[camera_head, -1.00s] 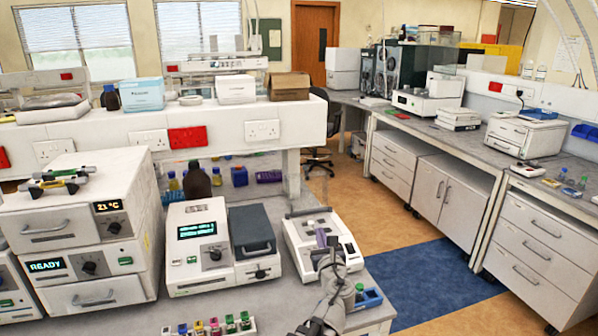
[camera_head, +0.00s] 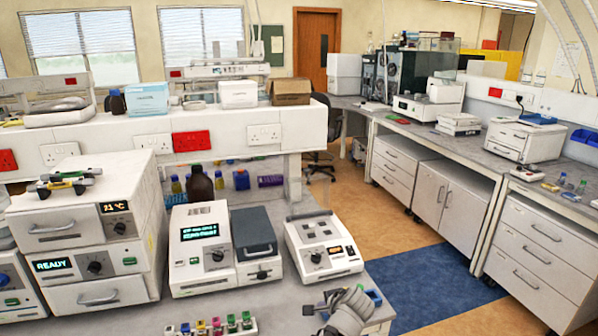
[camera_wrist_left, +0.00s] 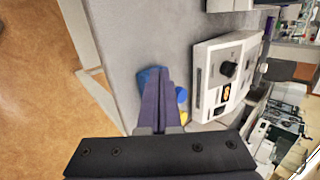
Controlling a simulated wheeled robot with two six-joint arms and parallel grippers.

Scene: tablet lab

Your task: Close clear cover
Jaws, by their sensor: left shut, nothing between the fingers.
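The white instrument (camera_head: 336,263) sits on the bench at the right end of the row, with knobs and a small orange display on its front panel. Its clear cover (camera_head: 309,200) stands raised at the back edge, faint and see-through. My left gripper (camera_head: 318,308) is low in front of the instrument, apart from it. In the left wrist view its purple fingers (camera_wrist_left: 163,75) are shut and empty, and the instrument (camera_wrist_left: 225,75) is to their right. My right gripper is out of view.
A grey-lidded unit (camera_head: 256,240) stands close on the instrument's left. A row of coloured vials (camera_head: 215,327) is at the front. The bench ends just right of the instrument.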

